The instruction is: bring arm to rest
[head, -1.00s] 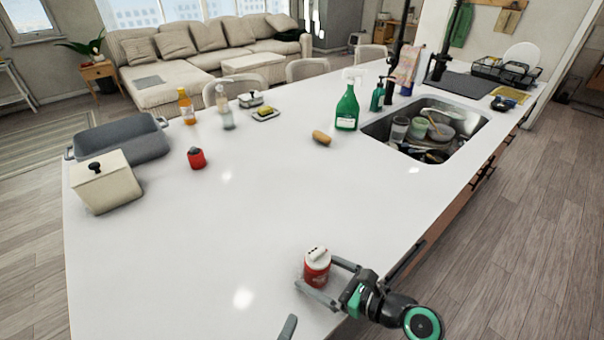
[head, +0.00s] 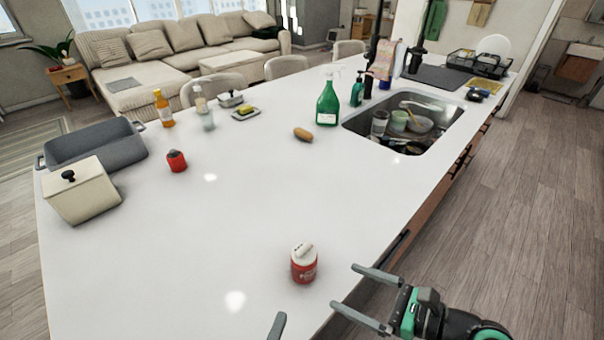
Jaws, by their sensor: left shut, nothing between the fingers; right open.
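My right gripper (head: 354,293) is open and empty at the front right edge of the white island counter (head: 230,215). Its two grey fingers point left, toward a red and white shaker (head: 304,266) that stands upright on the counter, apart from the fingers. My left gripper (head: 277,326) shows only as a grey fingertip at the bottom edge of the picture; the rest of it is out of frame.
A cream lidded pot (head: 82,194), a grey roasting pan (head: 95,146) and a red jar (head: 176,161) stand at the left. A potato (head: 303,134), green spray bottle (head: 327,104) and filled sink (head: 405,125) lie farther back. The middle counter is clear.

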